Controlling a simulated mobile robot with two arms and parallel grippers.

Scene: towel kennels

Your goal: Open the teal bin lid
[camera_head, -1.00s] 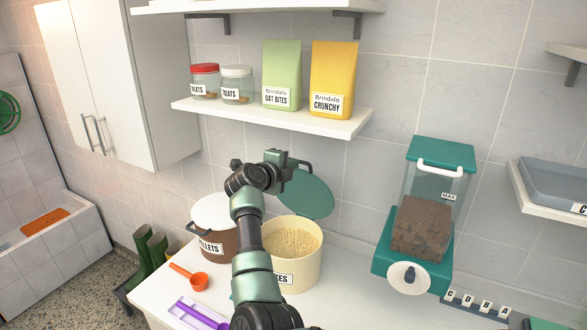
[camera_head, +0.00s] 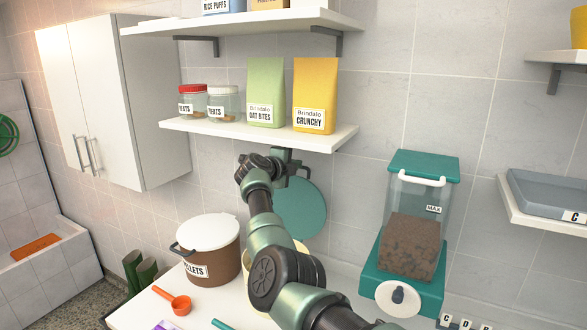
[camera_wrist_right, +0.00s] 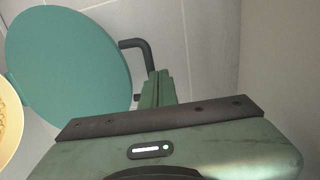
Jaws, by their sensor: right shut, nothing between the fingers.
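The teal lid (camera_head: 303,208) stands raised, tilted up against the wall behind its cream bin. The bin's cream rim (camera_head: 301,246) shows only in part, because my right arm covers most of the bin. In the right wrist view the teal lid (camera_wrist_right: 70,65) fills the upper left, and a bit of the cream bin (camera_wrist_right: 8,140) with its contents shows at the left edge. A dark bent handle (camera_wrist_right: 138,46) sticks out from the lid's edge. My right gripper (camera_head: 286,160) is shut and empty, close to the lid's upper edge. It also shows beside the handle in the wrist view (camera_wrist_right: 160,82). My left gripper is out of view.
A brown pellets bin (camera_head: 210,250) with a white lid stands left of the cream bin. A teal dispenser (camera_head: 408,230) stands to the right. A white shelf (camera_head: 255,134) with jars and bags hangs above the gripper. An orange scoop (camera_head: 178,303) lies at the counter's front left.

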